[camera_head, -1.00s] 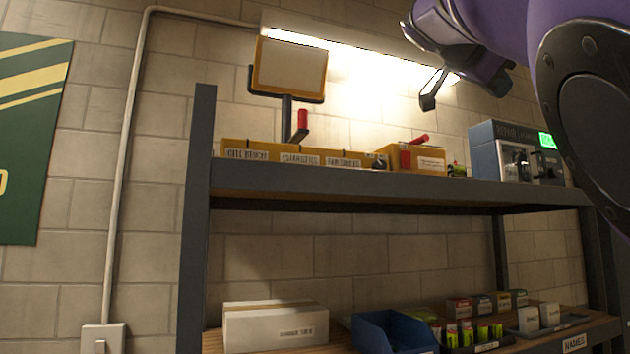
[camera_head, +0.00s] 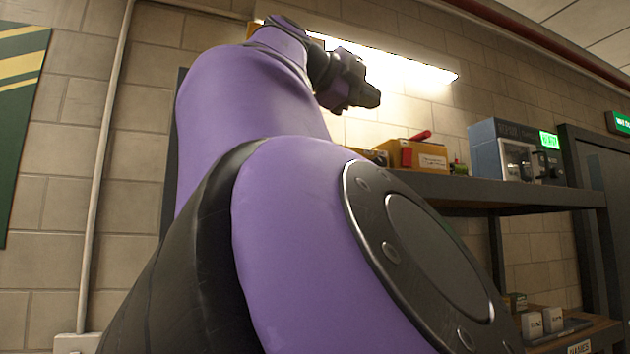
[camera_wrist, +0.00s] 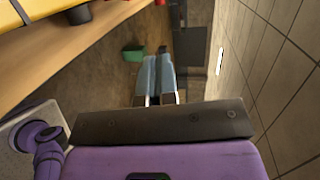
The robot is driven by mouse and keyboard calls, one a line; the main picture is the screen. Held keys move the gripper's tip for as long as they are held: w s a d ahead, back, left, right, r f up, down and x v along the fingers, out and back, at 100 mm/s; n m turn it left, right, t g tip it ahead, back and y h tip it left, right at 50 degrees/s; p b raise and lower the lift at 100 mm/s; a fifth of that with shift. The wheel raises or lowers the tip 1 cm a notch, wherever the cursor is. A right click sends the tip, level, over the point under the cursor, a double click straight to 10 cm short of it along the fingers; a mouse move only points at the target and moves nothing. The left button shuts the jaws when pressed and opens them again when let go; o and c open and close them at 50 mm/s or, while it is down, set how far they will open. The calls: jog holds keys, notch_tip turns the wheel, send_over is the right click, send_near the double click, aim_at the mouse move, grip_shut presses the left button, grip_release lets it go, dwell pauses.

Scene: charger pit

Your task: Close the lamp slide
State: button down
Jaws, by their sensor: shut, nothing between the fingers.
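My gripper (camera_head: 368,97) is raised high in front of the lit wall, above the upper shelf. In the wrist view its two grey-blue fingers (camera_wrist: 158,78) lie side by side, shut and empty. The yellow-framed panel on a dark post, which may be the lamp with its slide, is almost wholly hidden behind my arm. Only a brown-orange bit of its frame (camera_head: 252,29) shows beside my arm. I cannot see the slide or its position now.
The shelf unit (camera_head: 470,197) carries a yellow box (camera_head: 418,156) with a red handle (camera_head: 421,136) and a blue-grey machine (camera_head: 500,150). A bright strip light (camera_head: 400,65) is on the wall. In the wrist view, a wooden surface (camera_wrist: 95,35) and a green bin (camera_wrist: 133,53) show.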

aim_at(426, 132)
jog(key=x, duration=1.3)
jog(key=shift+w+d+f, duration=0.1)
jog(key=shift+w+d, duration=0.1)
jog(key=shift+w, duration=0.05)
jog(key=shift+d, duration=0.1)
jog(key=d, duration=0.2)
jog(key=w+d, duration=0.1)
jog(key=d, duration=0.1)
jog(key=w+d, duration=0.1)
jog(key=d, duration=0.1)
jog(key=shift+w+d, duration=0.1)
jog(key=shift+d, duration=0.3)
jog(key=shift+a, duration=0.1)
